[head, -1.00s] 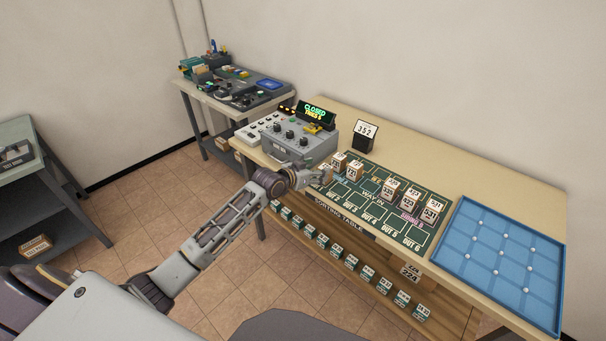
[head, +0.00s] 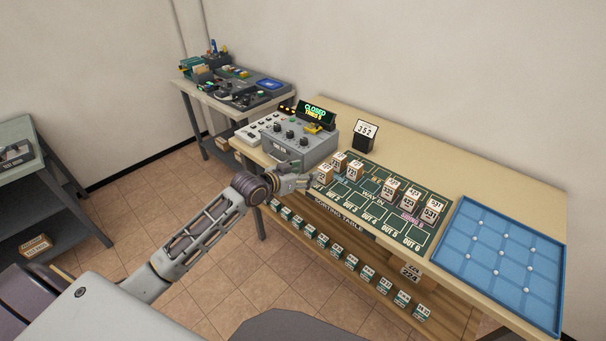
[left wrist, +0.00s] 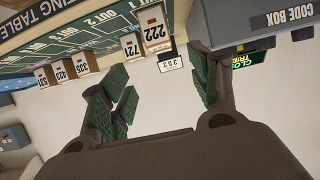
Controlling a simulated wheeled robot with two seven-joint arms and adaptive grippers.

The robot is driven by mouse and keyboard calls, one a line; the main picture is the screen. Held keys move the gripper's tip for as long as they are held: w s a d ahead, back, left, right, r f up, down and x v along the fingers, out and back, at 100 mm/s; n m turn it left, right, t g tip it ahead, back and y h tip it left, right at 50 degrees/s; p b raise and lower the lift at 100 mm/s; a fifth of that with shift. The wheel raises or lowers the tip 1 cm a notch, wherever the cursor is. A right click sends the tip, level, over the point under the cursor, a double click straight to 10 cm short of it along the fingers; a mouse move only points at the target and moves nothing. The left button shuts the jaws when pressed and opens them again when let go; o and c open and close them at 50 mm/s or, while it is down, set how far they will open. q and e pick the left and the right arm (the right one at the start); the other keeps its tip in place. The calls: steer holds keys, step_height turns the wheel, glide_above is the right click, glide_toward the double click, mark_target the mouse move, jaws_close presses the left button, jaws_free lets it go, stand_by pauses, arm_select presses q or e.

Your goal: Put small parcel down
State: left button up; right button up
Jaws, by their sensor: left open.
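My left gripper (head: 303,181) is open at the left end of the sorting table's green mat. In the left wrist view its two padded fingers (left wrist: 160,98) are spread with no parcel between them. A small parcel (head: 325,174) with a white label stands upright on the mat just right of the fingertips, apart from them. Small parcels 222 (left wrist: 155,30) and 721 (left wrist: 132,48) stand near the fingers in the upside-down left wrist view. I cannot tell which one the task means. My right gripper is not in view.
The grey code box (head: 301,143) with a lit CLOSED display stands close behind the gripper. A 352 sign (head: 365,136) stands at the back. More parcels (head: 411,200) stand on the mat's right part. A blue tray (head: 446,254) is at the right.

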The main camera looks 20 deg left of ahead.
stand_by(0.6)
arm_select(q)
steer(key=s+a+f+n+g+y, duration=0.1)
steer(key=s+a+f, duration=0.15)
steer(key=f, duration=0.85)
steer(key=s+a+f+n+g+y, duration=0.1)
steer(key=s+a+f+g, duration=0.15)
steer(key=f, duration=0.85)
steer(key=s+a+f+n+y, duration=0.1)
steer(key=s+a+f+y, duration=0.15)
steer(key=f, duration=0.85)
steer(key=s+a+f+g, duration=0.2)
steer(key=s+f+g, duration=0.1)
steer(key=s+f, duration=1.3)
steer(key=s+d+f+g, duration=0.1)
steer(key=s+f, duration=0.4)
steer(key=s, duration=0.5)
steer(key=s+d+f+m+g, duration=0.1)
steer(key=s+f, duration=0.4)
steer(key=s, duration=0.6)
steer(key=s+d+f+g, duration=0.3)
steer(key=s+f, duration=0.3)
steer(key=s, duration=0.4)
steer(key=shift+s+d+m, duration=0.3)
steer(key=shift+d, duration=0.35)
